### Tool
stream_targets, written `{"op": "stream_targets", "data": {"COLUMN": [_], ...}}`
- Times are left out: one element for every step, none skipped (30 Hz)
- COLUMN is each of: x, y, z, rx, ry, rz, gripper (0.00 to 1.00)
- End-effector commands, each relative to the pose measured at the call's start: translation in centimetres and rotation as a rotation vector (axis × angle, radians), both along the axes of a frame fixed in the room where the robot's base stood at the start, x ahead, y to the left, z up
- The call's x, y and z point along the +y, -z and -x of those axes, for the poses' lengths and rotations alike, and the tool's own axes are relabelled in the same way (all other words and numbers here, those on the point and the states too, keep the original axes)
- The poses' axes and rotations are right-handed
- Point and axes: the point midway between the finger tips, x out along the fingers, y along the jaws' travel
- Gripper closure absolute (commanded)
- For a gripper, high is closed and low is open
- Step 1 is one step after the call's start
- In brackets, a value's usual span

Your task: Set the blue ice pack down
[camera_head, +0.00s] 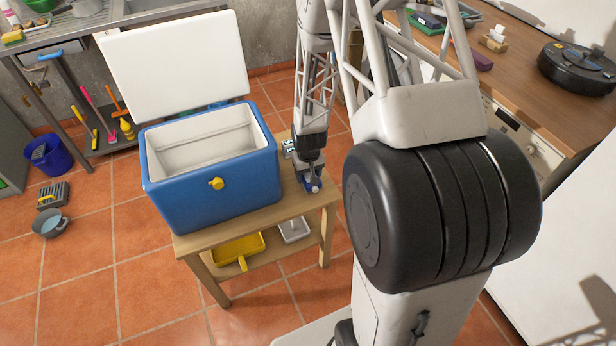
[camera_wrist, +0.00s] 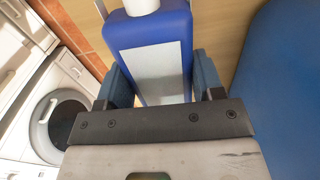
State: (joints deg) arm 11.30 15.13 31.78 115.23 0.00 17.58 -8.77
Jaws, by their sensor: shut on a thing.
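The blue ice pack (camera_wrist: 150,62) has a white cap and a pale label. My gripper (camera_wrist: 163,84) is shut on it, one blue-padded finger on each side. In the head view my gripper (camera_head: 309,172) points down over the right end of the wooden table, and a small part of the ice pack (camera_head: 313,187) shows below it. I cannot tell whether the ice pack touches the tabletop (camera_head: 293,204). My own gripper hides most of it in the head view.
A blue cooler (camera_head: 215,190) with its white lid (camera_head: 175,65) open stands on the table, close left of my gripper. Its inside looks empty. A yellow dustpan (camera_head: 238,248) and a white tray (camera_head: 294,230) sit on the lower shelf.

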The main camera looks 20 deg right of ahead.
Motion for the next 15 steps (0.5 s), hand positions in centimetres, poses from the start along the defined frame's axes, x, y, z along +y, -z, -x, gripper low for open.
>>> {"op": "stream_targets", "data": {"x": [0.2, 0.3, 0.5, 0.6, 0.7, 0.8, 1.0, 1.1, 1.2, 1.3, 1.4, 1.6, 1.7, 1.8, 1.9], "y": [0.1, 0.0, -0.1, -0.2, -0.2, -0.2, -0.3, -0.4, -0.4, -0.5, -0.6, -0.6, -0.6, -0.7, -0.8], "z": [1.2, 1.8, 2.5, 3.0, 3.6, 4.4, 4.9, 5.5, 6.3, 6.9, 7.4, 8.2, 8.8, 9.3, 9.9], "rx": [0.005, 0.006, 0.005, 0.004, 0.004, 0.005, 0.005, 0.005, 0.006, 0.005, 0.004, 0.004, 0.005, 0.005, 0.005], "ry": [0.0, 0.0, 0.0, 0.0, 0.0, 0.0, 0.0, 0.0, 0.0, 0.0, 0.0, 0.0, 0.0, 0.0, 0.0], "rz": [-0.001, -0.001, -0.001, -0.001, -0.001, -0.001, -0.001, -0.001, -0.001, -0.001, -0.001, -0.001, -0.001, -0.001, -0.001], "gripper": [0.74, 0.74, 0.74, 0.74, 0.74, 0.74, 0.74, 0.74, 0.74, 0.74, 0.74, 0.74, 0.74, 0.74, 0.74]}}
